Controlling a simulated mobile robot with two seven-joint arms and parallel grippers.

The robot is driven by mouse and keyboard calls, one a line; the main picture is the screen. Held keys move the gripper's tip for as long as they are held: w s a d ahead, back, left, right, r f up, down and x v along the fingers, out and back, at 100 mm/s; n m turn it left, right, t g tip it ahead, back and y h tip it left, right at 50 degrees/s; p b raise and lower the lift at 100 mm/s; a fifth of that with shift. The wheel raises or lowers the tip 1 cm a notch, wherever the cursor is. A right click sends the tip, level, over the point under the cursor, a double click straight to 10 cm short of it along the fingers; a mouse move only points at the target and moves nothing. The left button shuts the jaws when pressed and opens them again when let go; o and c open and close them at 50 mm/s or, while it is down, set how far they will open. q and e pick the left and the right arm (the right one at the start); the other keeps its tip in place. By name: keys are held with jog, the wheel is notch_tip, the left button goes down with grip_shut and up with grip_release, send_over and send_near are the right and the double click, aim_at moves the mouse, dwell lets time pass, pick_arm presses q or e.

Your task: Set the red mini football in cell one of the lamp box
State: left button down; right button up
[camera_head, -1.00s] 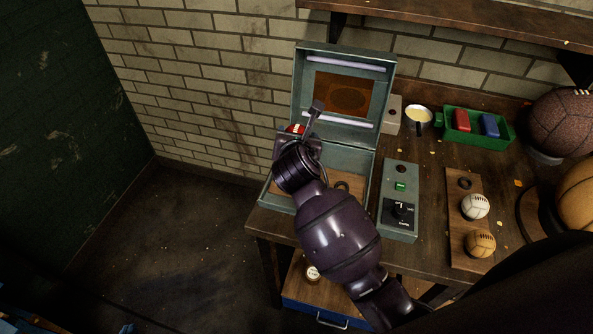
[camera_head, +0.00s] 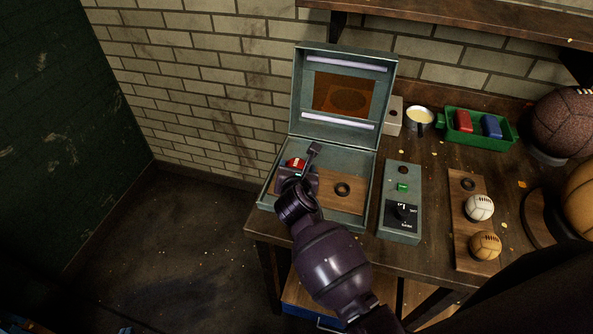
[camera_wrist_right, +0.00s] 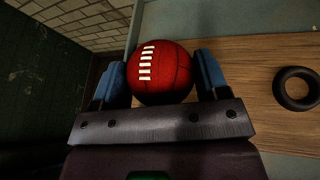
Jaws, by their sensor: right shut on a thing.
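The red mini football (camera_wrist_right: 160,72), with white lacing, sits between the blue-padded fingers of my right gripper (camera_wrist_right: 160,78). In the head view the ball (camera_head: 296,164) shows just past the gripper (camera_head: 302,168), inside the left part of the open lamp box (camera_head: 367,165). My right gripper is shut on it. The box has a wooden floor board (camera_head: 325,199) with a dark ring (camera_head: 343,189) in its right part; the ring also shows in the wrist view (camera_wrist_right: 296,88). The ball's underside is hidden, so I cannot tell whether it touches the board. My left gripper is not in view.
Farther right, a wooden rack (camera_head: 464,218) holds a white ball (camera_head: 479,207) and a tan ball (camera_head: 485,245). A green tray (camera_head: 478,139) and a cup (camera_head: 419,118) stand behind.

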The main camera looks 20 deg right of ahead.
jog(key=o, duration=1)
jog(key=shift+c, duration=0.2)
jog(key=p+v, duration=0.1)
jog(key=v, duration=1.1)
jog(key=shift+r, duration=0.1)
